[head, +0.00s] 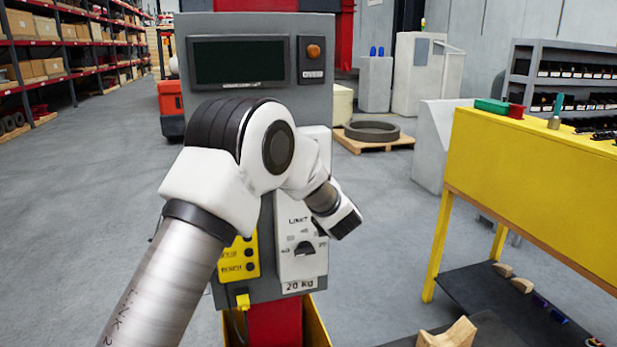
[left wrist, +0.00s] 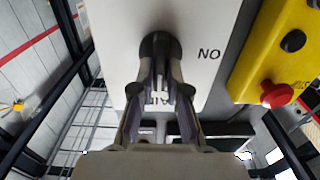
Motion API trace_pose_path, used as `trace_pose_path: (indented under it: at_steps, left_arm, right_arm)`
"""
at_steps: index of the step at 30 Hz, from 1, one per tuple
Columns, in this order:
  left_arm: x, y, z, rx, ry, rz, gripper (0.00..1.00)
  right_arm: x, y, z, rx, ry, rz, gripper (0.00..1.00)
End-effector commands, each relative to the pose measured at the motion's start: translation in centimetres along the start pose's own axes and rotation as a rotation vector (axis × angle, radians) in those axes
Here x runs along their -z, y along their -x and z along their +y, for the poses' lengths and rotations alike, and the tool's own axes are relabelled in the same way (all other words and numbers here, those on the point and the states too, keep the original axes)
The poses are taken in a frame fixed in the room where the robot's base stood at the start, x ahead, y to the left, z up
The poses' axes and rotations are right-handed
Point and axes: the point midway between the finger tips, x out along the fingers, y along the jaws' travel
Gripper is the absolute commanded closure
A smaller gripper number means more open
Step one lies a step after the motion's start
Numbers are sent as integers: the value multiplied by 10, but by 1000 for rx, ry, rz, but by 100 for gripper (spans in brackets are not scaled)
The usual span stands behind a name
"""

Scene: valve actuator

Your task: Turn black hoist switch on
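The black hoist switch (left wrist: 160,46) is a dark round knob on a white panel, seen in the left wrist view, with "ON" upside down to its right. In the head view my left arm covers that part of the control box (head: 265,100), so switch and left fingers are hidden there. My left gripper (left wrist: 161,68) is at the knob, its two fingertips on either side of the knob's middle with a narrow gap between. I cannot tell whether they press on it. My right gripper is not in view.
A "LIMIT" dial (head: 305,248) sits below my arm, beside a yellow button panel (head: 242,262). In the left wrist view a red mushroom button (left wrist: 276,94) on a yellow box is to the right of the switch. A yellow workbench (head: 540,180) stands at the right.

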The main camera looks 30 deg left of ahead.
Motion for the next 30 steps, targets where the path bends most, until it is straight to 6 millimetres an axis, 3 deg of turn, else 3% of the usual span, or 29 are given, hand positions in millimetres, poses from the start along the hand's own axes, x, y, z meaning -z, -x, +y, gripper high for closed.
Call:
trace_pose_path:
  at_steps: [14,30]
  left_arm:
    - [-3,0,-1,1,96,-1,100]
    - [-7,0,-5,0,550,2,100]
  right_arm:
    - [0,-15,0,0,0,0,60]
    - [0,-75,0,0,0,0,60]
